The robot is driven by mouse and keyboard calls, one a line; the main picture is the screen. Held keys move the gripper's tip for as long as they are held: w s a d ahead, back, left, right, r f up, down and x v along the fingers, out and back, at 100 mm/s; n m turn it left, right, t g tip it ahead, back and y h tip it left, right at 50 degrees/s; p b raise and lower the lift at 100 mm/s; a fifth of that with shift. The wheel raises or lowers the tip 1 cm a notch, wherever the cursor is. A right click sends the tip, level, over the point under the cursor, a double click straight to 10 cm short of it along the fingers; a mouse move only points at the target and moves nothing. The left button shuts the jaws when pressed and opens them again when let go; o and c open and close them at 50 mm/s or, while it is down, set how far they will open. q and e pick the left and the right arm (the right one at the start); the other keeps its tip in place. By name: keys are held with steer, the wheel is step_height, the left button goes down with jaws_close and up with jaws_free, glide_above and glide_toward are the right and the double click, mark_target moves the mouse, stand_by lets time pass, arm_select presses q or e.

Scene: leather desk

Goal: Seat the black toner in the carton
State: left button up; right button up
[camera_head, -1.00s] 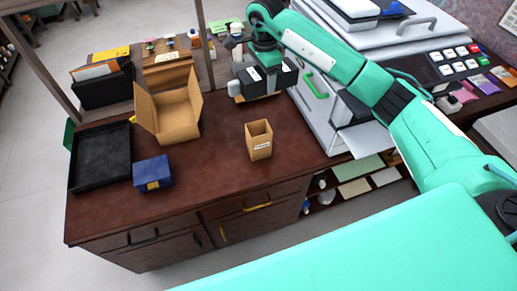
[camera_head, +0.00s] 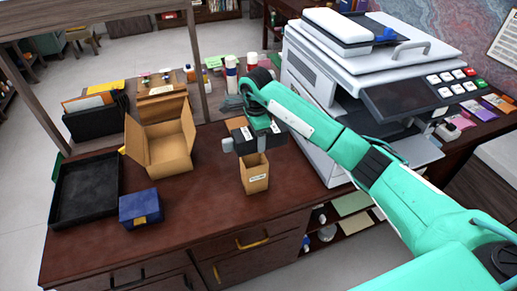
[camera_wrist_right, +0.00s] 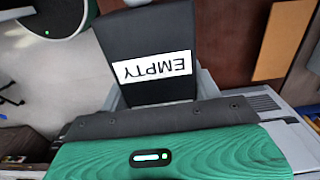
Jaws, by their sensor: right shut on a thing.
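My right gripper (camera_head: 247,143) is shut on a black toner (camera_head: 273,132). In the right wrist view the toner (camera_wrist_right: 145,38) carries a white label reading EMPTY, upside down there. In the head view the gripper and toner hang at the back of a small tan open-topped box (camera_head: 256,182) with a white label, overlapping its top edge; I cannot tell whether they touch. A larger brown carton (camera_head: 170,150) with open flaps stands empty-looking to the left on the desk. My left gripper is not in view.
A black tray (camera_head: 88,190) and a blue box (camera_head: 140,207) sit at the left of the desk (camera_head: 200,205). A white printer (camera_head: 335,120) stands on the right. Bottles (camera_head: 231,75) and a file holder (camera_head: 95,115) are at the back. The front middle of the desk is clear.

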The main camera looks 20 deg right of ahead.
mark_target(256, 146)
step_height(256, 146, down, 4)
steer(key=shift+s+a+r+b, duration=0.1)
steer(key=shift+r+b, duration=0.05)
steer(key=shift+b, duration=0.7)
steer(key=shift+f, duration=0.2)
steer(key=shift+f, duration=0.1)
steer(key=shift+f+b, duration=0.5)
steer(key=shift+b, duration=0.1)
steer(key=o, duration=1.2)
steer(key=shift+r, duration=0.1)
